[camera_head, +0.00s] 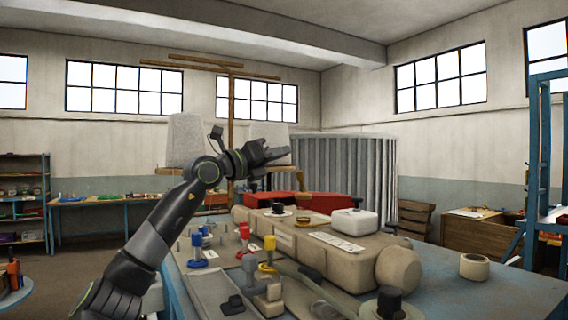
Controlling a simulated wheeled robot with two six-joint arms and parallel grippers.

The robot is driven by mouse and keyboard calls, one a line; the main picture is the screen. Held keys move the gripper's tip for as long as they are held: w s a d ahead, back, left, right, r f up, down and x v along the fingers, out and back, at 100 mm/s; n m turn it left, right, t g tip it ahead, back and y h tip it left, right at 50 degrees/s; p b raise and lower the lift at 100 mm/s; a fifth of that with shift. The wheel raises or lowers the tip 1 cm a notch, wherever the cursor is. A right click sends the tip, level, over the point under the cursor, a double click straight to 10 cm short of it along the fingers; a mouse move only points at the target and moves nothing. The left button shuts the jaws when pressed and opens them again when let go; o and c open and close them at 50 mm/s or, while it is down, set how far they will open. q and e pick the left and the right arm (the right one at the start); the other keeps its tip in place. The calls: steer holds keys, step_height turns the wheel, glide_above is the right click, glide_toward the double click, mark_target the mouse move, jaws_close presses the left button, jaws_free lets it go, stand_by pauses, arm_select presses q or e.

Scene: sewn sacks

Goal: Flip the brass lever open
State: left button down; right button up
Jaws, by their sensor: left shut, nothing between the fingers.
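My left gripper (280,156) is raised above the workbench near the middle of the view, its fingers pointing right. It is shut and empty, well above the things on the bench and touching none of them. A long yellow-brown bar (312,284), which may be the brass lever, slants from beside a yellow-topped fitting (269,244) toward the front right. I cannot tell for certain which part is the lever, or its position. My right gripper is not in view.
A large tan sack-like body (330,255) fills the bench middle, with a white box (355,221) on it. Blue (197,241) and red (244,231) fittings stand left. A tape roll (474,267) sits right. The blue tabletop (500,291) is clear at front right.

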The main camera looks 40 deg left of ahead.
arm_select(q)
steer(key=s+r, duration=0.1)
steer(key=s+r+p, duration=0.1)
steer(key=r, duration=0.1)
steer(key=shift+a+r, duration=0.1)
steer(key=shift+r, duration=0.05)
steer(key=shift+w, duration=0.15)
